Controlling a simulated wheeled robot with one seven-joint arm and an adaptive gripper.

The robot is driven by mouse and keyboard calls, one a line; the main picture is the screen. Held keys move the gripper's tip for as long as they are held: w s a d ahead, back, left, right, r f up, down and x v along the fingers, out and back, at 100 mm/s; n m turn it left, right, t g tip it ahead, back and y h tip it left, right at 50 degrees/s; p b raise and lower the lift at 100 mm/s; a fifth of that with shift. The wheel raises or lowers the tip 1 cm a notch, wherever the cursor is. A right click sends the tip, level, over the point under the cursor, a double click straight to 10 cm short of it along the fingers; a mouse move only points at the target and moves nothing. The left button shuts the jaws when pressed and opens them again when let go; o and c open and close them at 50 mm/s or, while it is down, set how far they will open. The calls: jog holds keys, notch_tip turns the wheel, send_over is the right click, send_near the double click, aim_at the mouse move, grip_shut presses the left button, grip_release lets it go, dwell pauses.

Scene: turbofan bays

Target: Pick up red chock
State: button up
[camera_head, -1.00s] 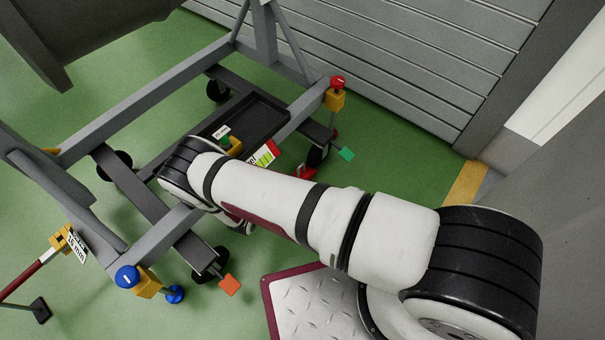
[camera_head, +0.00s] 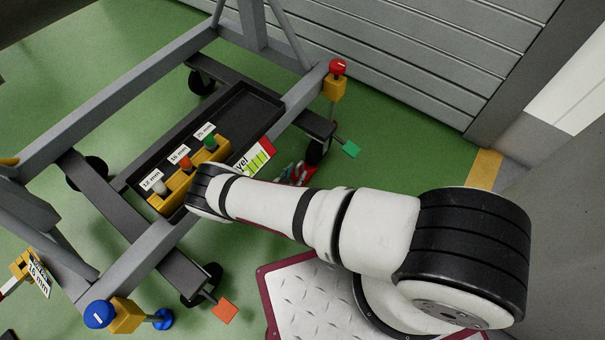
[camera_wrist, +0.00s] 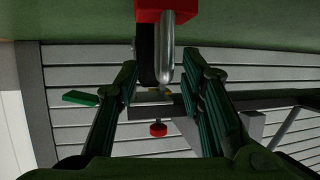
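The red chock (camera_head: 309,173) lies on the green floor beside the cart's caster wheel (camera_head: 316,152), partly hidden by my arm in the head view. In the wrist view the red chock (camera_wrist: 168,9) shows at the top edge, cut off by the frame, with a grey metal loop in front of the dark wheel. In the head view my gripper (camera_head: 290,172) is mostly hidden behind my arm, close to the chock.
The grey cart frame (camera_head: 115,82) stands over the floor. Its black tray (camera_head: 257,103) holds a yellow block (camera_head: 183,182) with labelled pins. A green tag (camera_head: 351,149) juts near the chock. A red knob (camera_head: 338,66) tops the cart corner. A slatted wall (camera_head: 420,65) stands behind.

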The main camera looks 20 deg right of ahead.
aim_at(302, 164)
jog(key=shift+b+x, duration=1.35)
jog(key=shift+x, duration=2.1)
jog(key=shift+c, duration=0.3)
grip_shut()
